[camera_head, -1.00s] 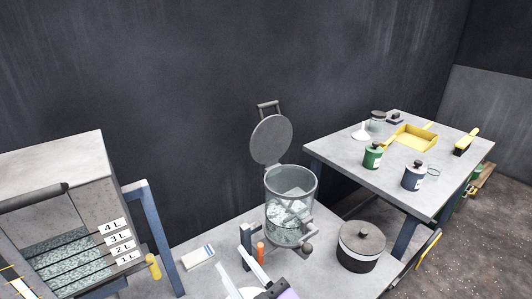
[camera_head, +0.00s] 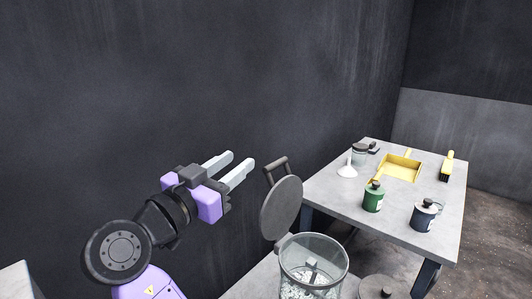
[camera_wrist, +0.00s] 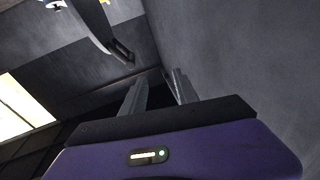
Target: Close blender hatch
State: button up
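The blender hatch (camera_head: 281,208) is a round grey lid with a handle (camera_head: 276,169) on its top edge. It stands open, tilted up at the back of the blender. The blender (camera_head: 312,267) is a clear round vessel with pale pieces inside, at the bottom of the head view. My gripper (camera_head: 243,165) is raised to the left of the hatch and apart from it. Its two fingers are spread with nothing between them. In the wrist view the fingers (camera_wrist: 157,85) are also apart and empty, and a dark handle-like part (camera_wrist: 120,50) shows beyond them.
A grey table (camera_head: 335,190) at the right bears a green canister (camera_head: 373,198), a dark canister (camera_head: 424,216), a yellow tray (camera_head: 399,169), a funnel (camera_head: 347,168) and a brush (camera_head: 446,168). A dark pot (camera_head: 382,288) stands right of the blender. The dark wall is behind.

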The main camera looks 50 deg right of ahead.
aim_at(285, 159)
jog(key=s+m+g, duration=0.1)
jog(key=s+f+m+g, duration=0.2)
jog(key=shift+s+d+f, duration=0.1)
jog(key=shift+d, duration=0.2)
jog(key=shift+d+f+m, duration=0.1)
jog(key=shift+d+m, duration=0.05)
jog(key=shift+m, duration=0.15)
jog(key=d+p, duration=0.1)
jog(key=d, duration=0.5)
jog(key=d+p, duration=0.1)
jog(key=d, duration=0.4)
jog(key=shift+w+d, duration=0.2)
jog(key=shift+d, duration=0.15)
jog(key=shift+c, duration=0.5)
grip_shut()
